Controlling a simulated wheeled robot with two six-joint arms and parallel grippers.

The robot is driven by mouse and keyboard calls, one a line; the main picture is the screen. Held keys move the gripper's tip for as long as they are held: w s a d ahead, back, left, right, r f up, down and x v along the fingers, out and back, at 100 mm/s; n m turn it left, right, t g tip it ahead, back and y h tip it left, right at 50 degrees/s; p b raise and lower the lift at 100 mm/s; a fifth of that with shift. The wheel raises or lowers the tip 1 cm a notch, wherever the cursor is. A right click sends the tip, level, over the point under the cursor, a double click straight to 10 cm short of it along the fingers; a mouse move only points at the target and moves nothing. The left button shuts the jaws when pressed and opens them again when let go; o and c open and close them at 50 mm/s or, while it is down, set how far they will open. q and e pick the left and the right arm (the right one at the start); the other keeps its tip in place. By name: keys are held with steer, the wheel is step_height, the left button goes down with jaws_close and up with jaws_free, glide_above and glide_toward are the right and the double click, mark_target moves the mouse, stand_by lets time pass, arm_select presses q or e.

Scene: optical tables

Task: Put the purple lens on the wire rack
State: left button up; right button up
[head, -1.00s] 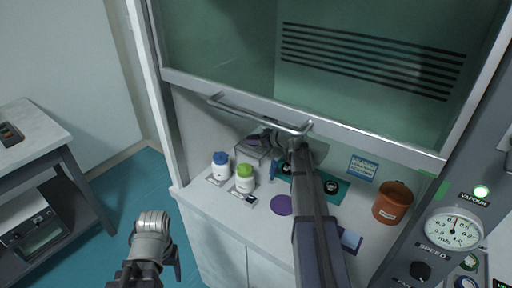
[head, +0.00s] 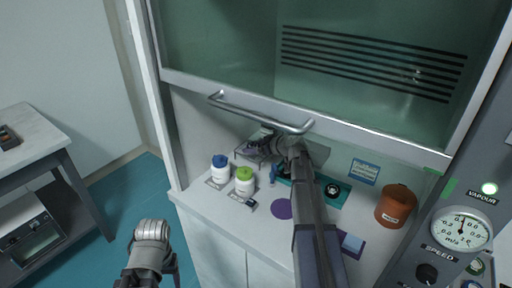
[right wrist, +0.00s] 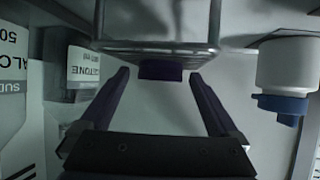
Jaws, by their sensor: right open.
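The wire rack (head: 240,158) stands at the back left of the hood's counter; its wires also show at the top of the right wrist view (right wrist: 155,46). The purple lens (right wrist: 160,70) appears as a dark purple block at the rack's near edge, between my right fingertips but with gaps on both sides. In the head view a small purple patch on the rack (head: 249,151) seems to be it, partly hidden. My right gripper (head: 264,139) is open at the rack, also filling the right wrist view (right wrist: 159,76). My left gripper (head: 152,262) is low at the left, outside the hood; its jaws are unclear.
A blue-capped bottle (head: 220,168) and a green-capped bottle (head: 244,181) stand close in front of the rack. A purple round patch (head: 281,208) lies on the counter. A brown pot (head: 396,206) stands right. The sash handle (head: 262,117) hangs above my right arm.

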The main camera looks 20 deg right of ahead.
steer(key=shift+r+p, duration=0.3)
steer(key=shift+p, duration=0.05)
steer(key=p+v, duration=0.5)
steer(key=v, duration=0.7)
steer(key=shift+f, duration=0.2)
steer(key=shift+r+p, duration=0.15)
steer(key=shift+p, duration=0.15)
stand_by(0.4)
